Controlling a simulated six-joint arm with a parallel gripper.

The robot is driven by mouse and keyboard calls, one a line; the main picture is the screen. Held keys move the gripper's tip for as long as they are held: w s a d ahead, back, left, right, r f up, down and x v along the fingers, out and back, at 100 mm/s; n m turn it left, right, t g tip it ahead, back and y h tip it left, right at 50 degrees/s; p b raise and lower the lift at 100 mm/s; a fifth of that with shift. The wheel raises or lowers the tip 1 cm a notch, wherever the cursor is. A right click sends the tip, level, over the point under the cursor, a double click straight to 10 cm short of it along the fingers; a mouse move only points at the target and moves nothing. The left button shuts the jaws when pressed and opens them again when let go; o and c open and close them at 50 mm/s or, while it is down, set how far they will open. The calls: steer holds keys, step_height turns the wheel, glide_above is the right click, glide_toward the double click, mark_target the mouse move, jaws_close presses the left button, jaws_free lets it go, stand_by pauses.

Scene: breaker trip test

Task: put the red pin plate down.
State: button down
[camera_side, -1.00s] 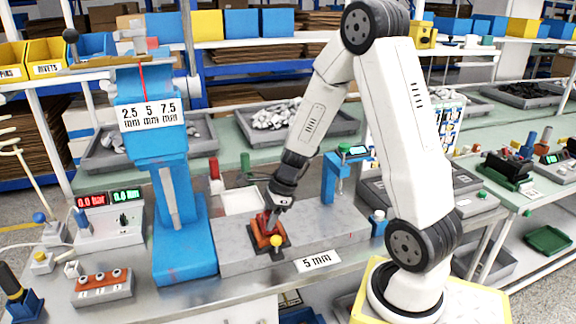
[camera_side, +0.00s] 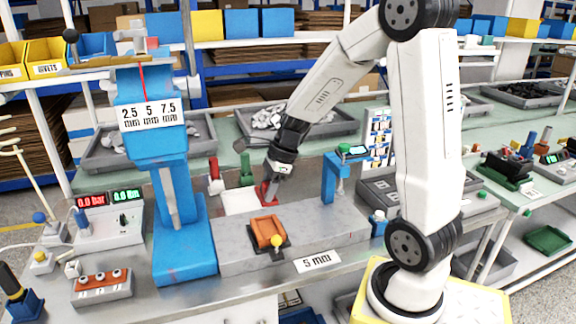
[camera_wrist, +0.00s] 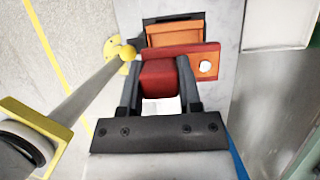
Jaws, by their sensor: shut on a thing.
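The red pin plate (camera_side: 264,194) is between the fingers of my gripper (camera_side: 271,184), above and behind the grey block in the side view. In the wrist view, the fingers of my gripper (camera_wrist: 159,85) are shut on the red block of the pin plate (camera_wrist: 158,76); a red bar with a white round spot extends right from it. The orange housing (camera_side: 267,231) sits on a dark base on the grey block, clear of the gripper. It also shows beyond the plate in the wrist view (camera_wrist: 174,33).
A white tray (camera_side: 238,203) lies behind the grey block (camera_side: 325,232). A red post (camera_side: 214,183) and a green post (camera_side: 246,172) stand near it. The blue press (camera_side: 182,243) stands left, a blue bracket (camera_side: 328,180) right. A yellow-knobbed lever (camera_side: 277,241) fronts the housing.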

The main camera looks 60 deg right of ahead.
steer(key=shift+d, duration=0.1)
stand_by(0.4)
steer(key=w+d+f, duration=0.4)
steer(key=d, duration=0.5)
steer(key=shift+w, duration=0.3)
steer(key=shift+f, duration=0.1)
glide_above(245, 208)
steer(key=s, duration=0.1)
steer(key=f, duration=0.8)
steer(key=shift+s+a+f, duration=0.1)
steer(key=shift+a, duration=0.2)
steer(key=shift+w+d+f, duration=0.2)
steer(key=shift+w+f, duration=0.25)
steer(key=shift+f, duration=0.05)
steer(key=shift+f, duration=0.1)
